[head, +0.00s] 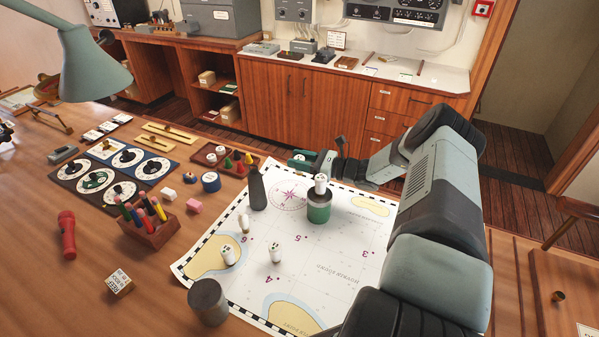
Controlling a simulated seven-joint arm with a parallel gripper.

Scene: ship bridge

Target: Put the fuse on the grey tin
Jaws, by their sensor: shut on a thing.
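The fuse (320,186) is a small white cylinder with a dark mark, seen just above the lid of a green tin (319,208). My gripper (318,174) is shut on it, though its fingers are small and partly hidden here. I cannot tell whether the fuse touches the green tin's lid. The grey tin (208,303) stands upright near the chart's lower left edge, and its top looks bare. It is to the left of and nearer than my gripper.
Several similar white cylinders stand on the chart (330,262), one of them here (275,253). A dark bottle (257,188) stands between the gripper and the left side. A pencil box (150,230), a red torch (67,235) and a cube (120,283) lie further left.

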